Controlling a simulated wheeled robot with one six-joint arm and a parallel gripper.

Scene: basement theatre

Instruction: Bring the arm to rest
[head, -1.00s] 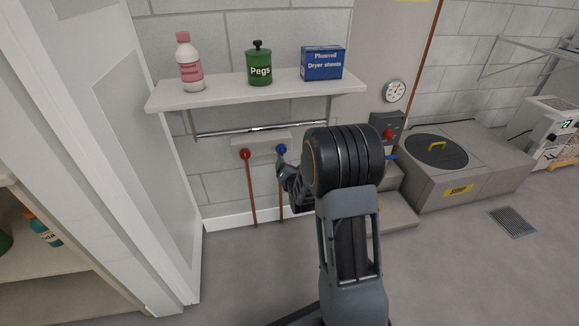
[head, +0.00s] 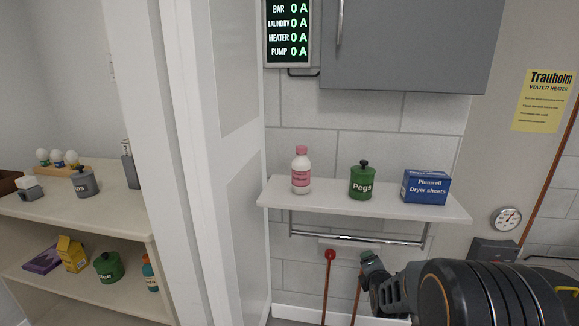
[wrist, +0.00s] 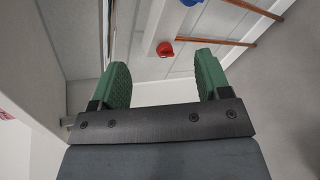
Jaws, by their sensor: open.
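My gripper (wrist: 160,78) shows in the wrist view with its two green-padded fingers spread apart and nothing between them. In the head view my gripper (head: 369,262) is small, below the towel rail, just right of the red valve knob (head: 330,254). In the wrist view the red knob (wrist: 165,49) lies beyond the fingertips, between them in the picture, and the blue knob (wrist: 188,2) is cut by the top edge. The blue knob does not show in the head view. My arm extends from the lower right; its base end is out of frame.
A wall shelf (head: 290,199) above holds a pink-labelled bottle (head: 300,172), a green pegs tin (head: 362,182) and a dryer-sheets box (head: 425,188). The metal rail (head: 345,238) runs beneath it. A white partition (head: 228,130) stands left. A grey cabinet (head: 410,45) hangs above.

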